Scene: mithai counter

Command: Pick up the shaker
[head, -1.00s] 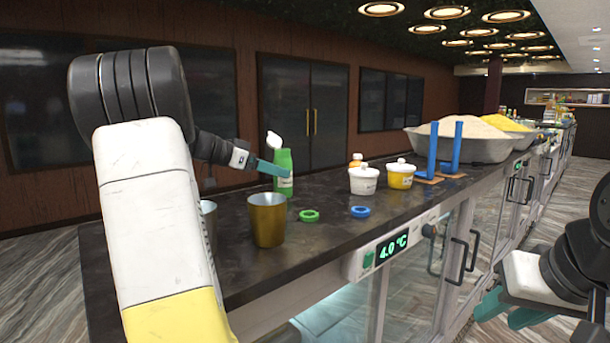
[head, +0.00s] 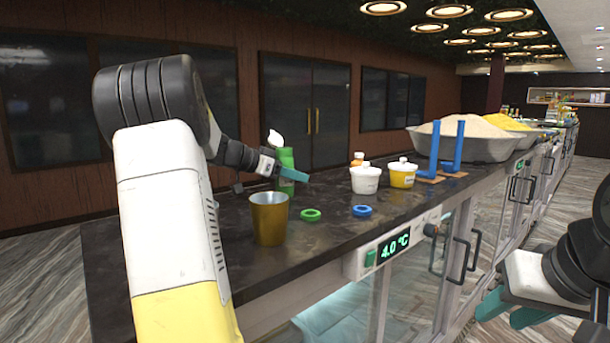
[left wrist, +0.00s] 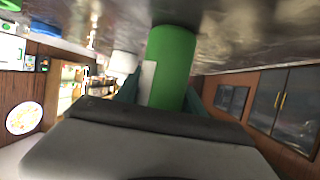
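The green bottle with a white top, which I take as the shaker (head: 286,157), stands upright on the dark counter behind the brass cup. My left gripper (head: 291,176) is at its body, with a teal finger across its front in the head view. In the left wrist view the green body (left wrist: 171,65) lies between the two fingers (left wrist: 163,95), one on each side. The fingers look open around it; firm contact cannot be made out. My right gripper (head: 508,311) is open and empty at the lower right, away from the counter top.
A brass cup (head: 269,220) stands in front of the shaker. A green ring (head: 311,215) and a blue ring (head: 362,211) lie to the right. White (head: 365,181) and yellow (head: 402,177) tubs, an orange-topped bottle and blue posts (head: 433,150) stand further along.

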